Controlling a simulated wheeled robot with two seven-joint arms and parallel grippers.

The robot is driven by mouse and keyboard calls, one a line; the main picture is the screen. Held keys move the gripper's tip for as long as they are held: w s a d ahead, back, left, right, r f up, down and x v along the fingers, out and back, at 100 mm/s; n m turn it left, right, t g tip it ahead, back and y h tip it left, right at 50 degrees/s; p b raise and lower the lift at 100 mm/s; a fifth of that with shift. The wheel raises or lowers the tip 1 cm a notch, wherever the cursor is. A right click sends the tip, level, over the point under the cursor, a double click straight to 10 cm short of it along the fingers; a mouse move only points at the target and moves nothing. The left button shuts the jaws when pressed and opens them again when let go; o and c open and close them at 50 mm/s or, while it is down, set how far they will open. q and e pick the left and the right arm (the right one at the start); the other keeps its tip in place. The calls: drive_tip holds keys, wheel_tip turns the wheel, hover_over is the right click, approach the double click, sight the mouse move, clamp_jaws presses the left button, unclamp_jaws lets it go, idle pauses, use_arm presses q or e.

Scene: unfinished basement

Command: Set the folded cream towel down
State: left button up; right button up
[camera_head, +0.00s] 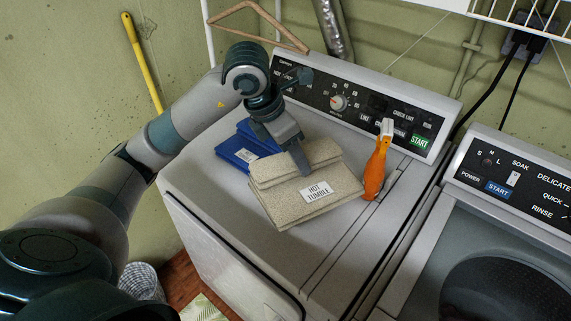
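The folded cream towel (284,203), with a white "HOT TUMBLE" label, is at the middle of the white dryer's top (240,205). My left gripper (303,166) reaches in from the left over the towel's back part. One finger lies across its upper layer, and the gripper looks shut on it. The other finger is hidden. I cannot tell whether the towel's underside touches the dryer top. My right gripper is not in view.
A folded blue towel (232,150) lies behind and left of the cream one. The dryer top in front of the towel is bare. A washer (425,250) stands at the right.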

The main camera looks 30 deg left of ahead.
sight(294, 174)
use_arm(q)
wheel_tip(294, 174, down, 5)
drive_tip(key=shift+r+p, duration=0.1)
drive_tip(key=shift+p, duration=0.6)
drive_tip(key=shift+f, duration=0.5)
drive_tip(key=shift+f+p, duration=0.7)
drive_tip(key=shift+f, duration=1.4)
drive_tip(key=shift+f, duration=0.1)
drive_tip(key=o, duration=1.2)
